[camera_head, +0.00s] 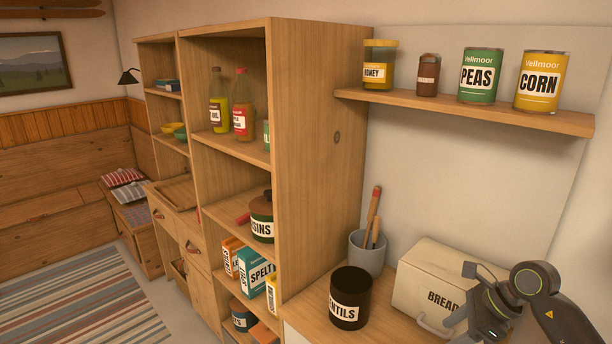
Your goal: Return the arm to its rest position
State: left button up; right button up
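My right arm comes in from the lower right, in front of the cream bread box (425,268). Its gripper (458,295) points left and appears open, with its two fingers spread apart and nothing visible between them. It overlaps the right part of the bread box in the picture; I cannot tell whether they touch. My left arm and gripper are not in view.
A black lentils jar (351,297) and a grey utensil crock (368,254) stand on the counter left of the bread box. A wall shelf (470,109) above holds several containers. A tall wooden cabinet (318,150) stands left. Striped rug (75,305) lies on the floor.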

jog(key=a+r+m+t+y, duration=0.25)
jog(key=a+y, duration=0.25)
jog(key=a, duration=0.4)
notch_tip(320, 180, up, 7)
jog(key=a+m+t+y, duration=0.2)
jog(key=m+t+y, duration=0.2)
jog(key=m+t, duration=0.45)
jog(key=s+d+f+m+t+h, duration=0.25)
jog(key=d+m+h, duration=0.45)
jog(key=m+h, duration=0.5)
jog(key=s+d+f+m+t+h, duration=0.3)
jog(key=d+m+h, duration=0.4)
jog(key=m, duration=0.9)
jog(key=s+f+m+g+h, duration=0.2)
jog(key=s+f+m+g, duration=0.4)
jog(key=s+f+g, duration=0.3)
jog(key=s+a+f+m+g+y, duration=0.2)
jog(key=s+a+f+g, duration=0.1)
jog(key=s+f, duration=0.3)
jog(key=s+a+f+m+g+y, duration=0.2)
jog(key=s+a+f+g+y, duration=0.15)
jog(key=s, duration=0.45)
notch_tip(320, 180, down, 26)
jog(key=d+r+g, duration=0.1)
jog(key=d+g, duration=0.1)
jog(key=s+a+f, duration=0.1)
jog(key=s+f, duration=1.4)
jog(key=shift+a+f+g, duration=0.2)
jog(key=shift+a+g, duration=0.2)
